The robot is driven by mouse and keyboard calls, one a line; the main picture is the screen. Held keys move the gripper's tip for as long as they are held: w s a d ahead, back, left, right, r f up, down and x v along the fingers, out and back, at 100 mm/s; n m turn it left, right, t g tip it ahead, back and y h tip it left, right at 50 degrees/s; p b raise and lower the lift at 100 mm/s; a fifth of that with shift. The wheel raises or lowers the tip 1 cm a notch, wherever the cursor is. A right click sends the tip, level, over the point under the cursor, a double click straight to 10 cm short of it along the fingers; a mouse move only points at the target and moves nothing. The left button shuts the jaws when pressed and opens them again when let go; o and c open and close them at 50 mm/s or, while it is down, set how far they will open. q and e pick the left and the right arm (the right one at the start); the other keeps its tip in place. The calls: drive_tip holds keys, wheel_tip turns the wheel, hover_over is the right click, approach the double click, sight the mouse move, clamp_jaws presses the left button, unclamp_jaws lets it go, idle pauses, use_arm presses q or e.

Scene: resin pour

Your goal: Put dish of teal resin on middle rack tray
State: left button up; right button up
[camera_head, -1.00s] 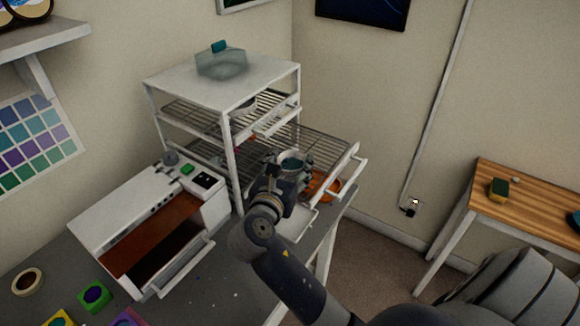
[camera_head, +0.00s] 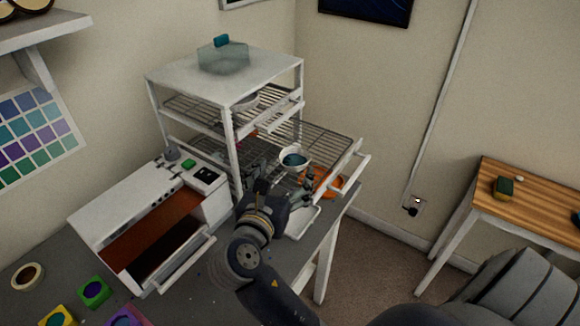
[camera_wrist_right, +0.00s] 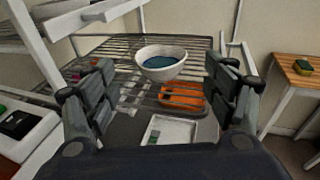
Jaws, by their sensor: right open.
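The dish of teal resin (camera_head: 294,160) is a small white bowl with dark teal liquid. It stands upright on the pulled-out middle rack tray (camera_head: 328,143), a wire shelf with a white front handle. In the right wrist view the dish (camera_wrist_right: 161,64) sits on the wire bars (camera_wrist_right: 112,48), beyond and between my spread fingers. My right gripper (camera_head: 285,188) is open and empty, just in front of the dish and apart from it; it also shows in the right wrist view (camera_wrist_right: 160,95). My left gripper is not in view.
An orange item (camera_head: 325,181) and a white tray (camera_wrist_right: 168,132) lie below the wire shelf. A white machine (camera_head: 125,215) with an open front stands left of the rack. A wooden table (camera_head: 540,200) is at right.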

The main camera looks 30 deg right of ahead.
drive_tip(key=v, duration=0.5)
drive_tip(key=shift+b, duration=0.3)
drive_tip(key=shift+a, duration=0.1)
